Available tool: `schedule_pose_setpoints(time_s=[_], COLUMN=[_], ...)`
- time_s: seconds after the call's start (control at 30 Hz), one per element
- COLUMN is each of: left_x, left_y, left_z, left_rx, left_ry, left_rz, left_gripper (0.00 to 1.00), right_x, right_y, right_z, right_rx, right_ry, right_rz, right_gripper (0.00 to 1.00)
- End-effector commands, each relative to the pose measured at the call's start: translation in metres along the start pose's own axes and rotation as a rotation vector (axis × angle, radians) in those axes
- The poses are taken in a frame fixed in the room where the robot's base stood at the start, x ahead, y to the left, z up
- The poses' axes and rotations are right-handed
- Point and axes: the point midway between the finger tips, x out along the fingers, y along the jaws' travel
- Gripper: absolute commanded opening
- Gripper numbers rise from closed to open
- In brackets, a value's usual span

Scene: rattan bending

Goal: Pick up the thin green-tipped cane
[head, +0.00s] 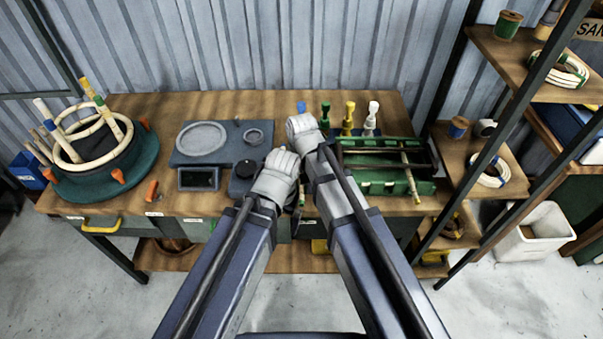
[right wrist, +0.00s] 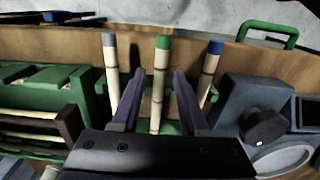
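The green-tipped cane (right wrist: 160,85) stands in the middle of a row of three in the right wrist view. A grey-tipped cane (right wrist: 112,75) is to its left and a blue-tipped cane (right wrist: 208,75) to its right. My right gripper (right wrist: 158,95) is open, with one dark finger on each side of the green-tipped cane and a visible gap to both. In the head view my arms hide this row. My right gripper (head: 303,132) reaches to the middle of the bench. My left gripper (head: 280,178) is just nearer and left of it; its fingers are not clear.
A green rack (head: 395,187) with canes across it stands right of my right arm. My two arms are close together.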

Motion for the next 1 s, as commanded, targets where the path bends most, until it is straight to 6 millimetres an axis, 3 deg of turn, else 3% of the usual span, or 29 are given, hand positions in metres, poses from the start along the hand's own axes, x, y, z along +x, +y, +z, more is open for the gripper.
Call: schedule_pose_setpoints(time_s=[0.07, 0.37, 1.0], left_x=[0.0, 0.0001, -0.004], left_y=[0.0, 0.0, -0.0004], left_z=[0.0, 0.0, 0.0002], left_rx=[0.0, 0.0, 0.0], left_ry=[0.0, 0.0, 0.0], left_rz=[0.0, 0.0, 0.0], left_gripper=[1.0, 1.0, 1.0], right_x=[0.0, 0.0001, -0.004], right_y=[0.0, 0.0, 0.0], right_z=[0.0, 0.0, 0.0], right_rx=[0.0, 0.0, 0.0], right_ry=[0.0, 0.0, 0.0], right_rz=[0.0, 0.0, 0.0], right_gripper=[0.34, 0.0, 0.0])
